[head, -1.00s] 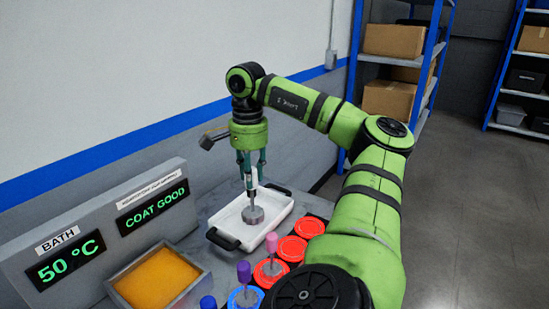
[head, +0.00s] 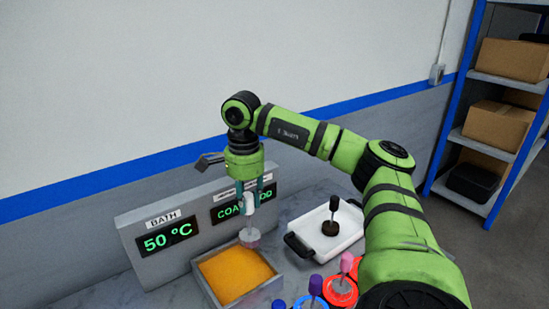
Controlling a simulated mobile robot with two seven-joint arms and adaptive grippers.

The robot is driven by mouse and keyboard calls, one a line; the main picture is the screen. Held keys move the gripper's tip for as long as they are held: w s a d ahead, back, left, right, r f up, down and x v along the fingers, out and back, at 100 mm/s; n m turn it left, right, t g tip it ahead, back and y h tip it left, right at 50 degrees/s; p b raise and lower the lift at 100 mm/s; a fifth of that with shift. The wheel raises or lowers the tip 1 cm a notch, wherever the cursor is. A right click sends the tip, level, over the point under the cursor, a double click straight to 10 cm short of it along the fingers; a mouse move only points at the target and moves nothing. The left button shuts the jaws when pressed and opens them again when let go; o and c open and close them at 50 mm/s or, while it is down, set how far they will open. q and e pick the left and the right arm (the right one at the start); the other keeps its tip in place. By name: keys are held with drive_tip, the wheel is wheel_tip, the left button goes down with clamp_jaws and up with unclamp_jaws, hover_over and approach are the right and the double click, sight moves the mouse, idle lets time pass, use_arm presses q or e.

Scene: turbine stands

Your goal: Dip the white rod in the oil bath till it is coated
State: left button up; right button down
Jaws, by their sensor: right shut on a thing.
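My right gripper (head: 249,203) is shut on the white rod (head: 249,205), which hangs upright with a pale grey disc at its lower end. The disc is over the back right part of the oil bath (head: 205,290), a grey square-walled box of orange oil. I cannot tell whether the disc touches the oil; its underside looks close to the bath's rim. My left gripper is not in view.
A panel (head: 190,225) behind the bath reads 50 °C; its second readout is partly hidden by my gripper. A white tray (head: 312,243) with black handles holds a black-handled rod (head: 332,212) with a brown disc. Red and blue round stands (head: 340,291) bear other rods.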

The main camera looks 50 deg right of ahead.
drive_tip(key=w+a+f+b, duration=0.3)
drive_tip(key=f+b, duration=0.2)
drive_tip(key=f, duration=0.3)
drive_tip(key=shift+w+f, duration=0.25)
drive_tip(key=shift+w, duration=0.05)
wheel_tip(320, 180, down, 8)
drive_tip(key=n+b, duration=0.1)
drive_tip(key=b, duration=0.4)
drive_tip(key=shift+r, duration=0.15)
idle(1.0)
